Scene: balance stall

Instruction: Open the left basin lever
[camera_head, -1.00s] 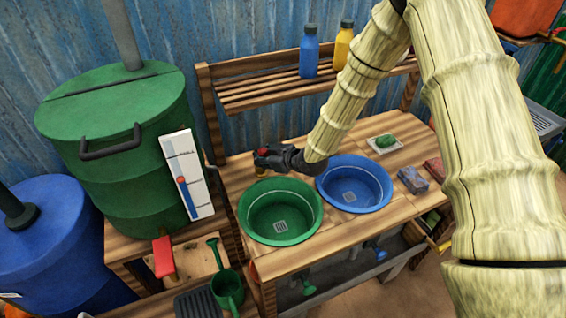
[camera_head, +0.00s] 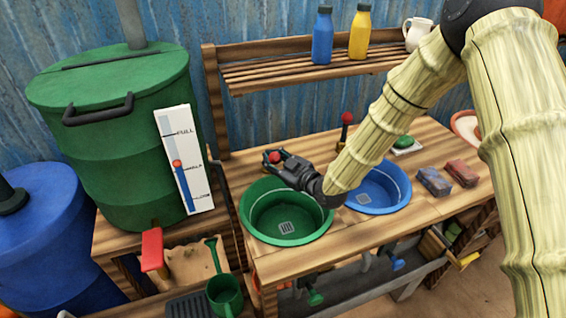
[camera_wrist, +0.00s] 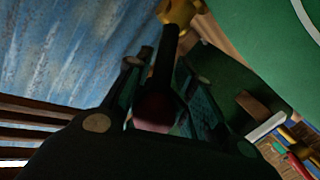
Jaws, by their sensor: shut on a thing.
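The left basin lever has a red knob (camera_head: 274,157) behind the green basin (camera_head: 247,225). In the wrist view its black stem (camera_wrist: 163,62) runs from a brass base (camera_wrist: 177,12) to the dark red knob (camera_wrist: 153,108) between my fingers. My gripper (camera_head: 271,158) is shut on this knob, just above the far rim of the green basin. The gripper hides the stem and base in the head view; I cannot tell the lever's exact tilt. The right lever (camera_head: 346,119) stands upright behind the blue basin (camera_head: 372,202), apart from my gripper.
A shelf (camera_head: 300,73) with a blue bottle (camera_head: 322,36), a yellow bottle (camera_head: 359,33) and a white jug (camera_head: 417,34) is behind. A green tank (camera_head: 115,140) with a level gauge (camera_head: 184,160) stands left. Soap (camera_head: 403,141) and two blocks lie right.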

